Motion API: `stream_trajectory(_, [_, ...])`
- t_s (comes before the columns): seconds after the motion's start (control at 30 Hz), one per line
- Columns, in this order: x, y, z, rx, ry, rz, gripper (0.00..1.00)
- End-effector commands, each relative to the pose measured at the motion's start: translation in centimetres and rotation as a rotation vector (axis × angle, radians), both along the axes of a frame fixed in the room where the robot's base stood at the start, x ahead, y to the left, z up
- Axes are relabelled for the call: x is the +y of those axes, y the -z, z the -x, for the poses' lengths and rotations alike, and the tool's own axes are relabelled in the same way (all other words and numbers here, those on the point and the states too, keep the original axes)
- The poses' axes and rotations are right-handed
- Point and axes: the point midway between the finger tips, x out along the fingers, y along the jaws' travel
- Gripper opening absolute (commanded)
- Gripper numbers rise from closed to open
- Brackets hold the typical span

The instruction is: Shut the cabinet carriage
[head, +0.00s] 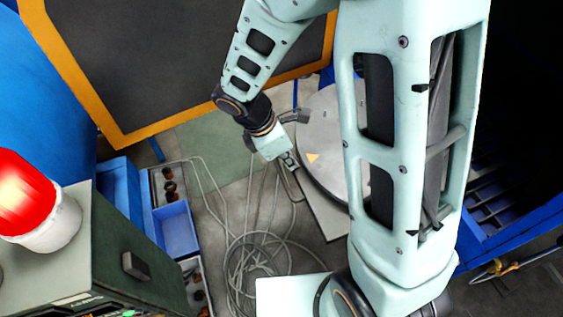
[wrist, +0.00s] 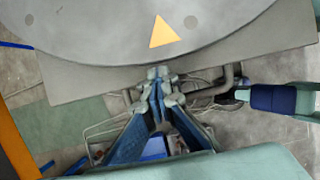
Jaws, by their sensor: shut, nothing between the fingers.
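The cabinet carriage appears to be the round grey table (head: 316,130) with a yellow triangle, on a grey base, out on the floor left of the blue cabinet (head: 505,235). My arm hides part of it in the head view. My gripper (head: 290,161) is at the table's left side, pointing down and toward it. In the wrist view the round table (wrist: 230,25) fills the top. My gripper's fingertips (wrist: 158,78) are together and empty, just by the edge of its base (wrist: 75,78). I cannot tell whether they touch it.
A dark door panel with an orange frame (head: 122,138) stands open at the upper left. Coiled grey hoses (head: 255,262) lie on the floor below my gripper. A control box (head: 135,265) with a red lamp (head: 25,195) and a blue bin (head: 175,230) stand at left.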

Motion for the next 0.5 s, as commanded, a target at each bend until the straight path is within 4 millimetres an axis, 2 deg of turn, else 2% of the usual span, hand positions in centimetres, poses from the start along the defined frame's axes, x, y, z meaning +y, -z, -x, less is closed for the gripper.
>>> stream_trajectory(0.03, [-1.7, -0.1, -0.3, 0.003, 0.011, 0.009, 0.00])
stream_trajectory(0.5, [-14.2, 0.0, -3.4, 0.011, 0.016, 0.009, 0.00])
